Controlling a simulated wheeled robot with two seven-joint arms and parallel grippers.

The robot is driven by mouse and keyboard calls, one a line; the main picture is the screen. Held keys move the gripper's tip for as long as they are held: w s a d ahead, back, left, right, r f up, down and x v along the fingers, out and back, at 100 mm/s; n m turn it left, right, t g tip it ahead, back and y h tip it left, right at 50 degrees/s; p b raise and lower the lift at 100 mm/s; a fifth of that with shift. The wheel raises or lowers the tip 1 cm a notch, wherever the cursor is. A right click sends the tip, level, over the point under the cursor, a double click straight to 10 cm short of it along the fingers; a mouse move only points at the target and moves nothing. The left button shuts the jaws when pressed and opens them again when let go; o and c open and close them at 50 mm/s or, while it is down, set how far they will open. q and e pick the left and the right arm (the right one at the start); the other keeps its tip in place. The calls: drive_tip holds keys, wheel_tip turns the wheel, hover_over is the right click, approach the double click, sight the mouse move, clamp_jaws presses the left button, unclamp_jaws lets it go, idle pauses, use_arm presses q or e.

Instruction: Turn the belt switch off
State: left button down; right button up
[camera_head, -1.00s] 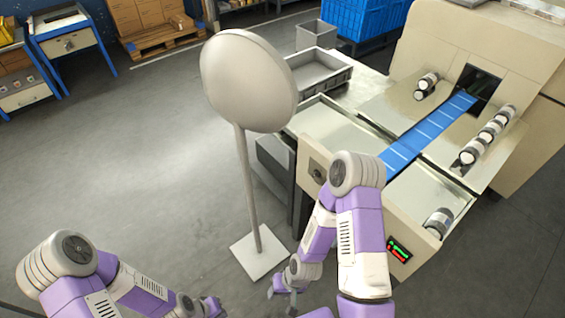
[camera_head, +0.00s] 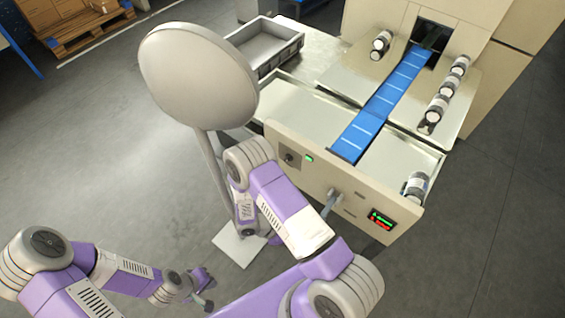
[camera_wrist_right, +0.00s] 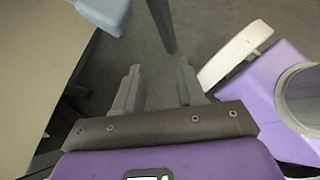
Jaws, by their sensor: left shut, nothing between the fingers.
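The wrapper's cream front panel (camera_head: 350,205) carries a dark round knob (camera_head: 290,158) at its left, a lit green lamp (camera_head: 309,158) beside it, and a grey lever (camera_head: 331,203) sticking out farther right. No readable label shows which one is the belt switch. My right gripper (camera_wrist_right: 157,70) is open and empty in the wrist view, with a pale grey-blue block (camera_wrist_right: 105,14) beyond its left finger. In the head view my right arm stands before the panel, its fingers not clearly visible. My left gripper (camera_head: 204,290) is shut and empty, low over the floor, away from the panel.
A round grey disc on a pole (camera_head: 197,75) stands close left of my right arm. The blue belt (camera_head: 385,105) runs into the wrapper between metal side plates holding several rolls (camera_head: 440,103). A red-green display (camera_head: 382,219) is at the panel's right.

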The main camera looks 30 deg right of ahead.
drive_tip(key=w+d+r+n+t+h, duration=0.25)
drive_tip(key=w+r+t+h, duration=0.25)
drive_tip(key=w, duration=0.5)
drive_tip(key=n+t+h, duration=0.3)
drive_tip(key=t, duration=0.3)
approach(285, 161)
drive_tip(key=d, duration=0.1)
drive_tip(key=x, duration=0.7)
drive_tip(key=shift+w+d, duration=0.1)
drive_tip(key=shift+d, duration=0.05)
clamp_jaws()
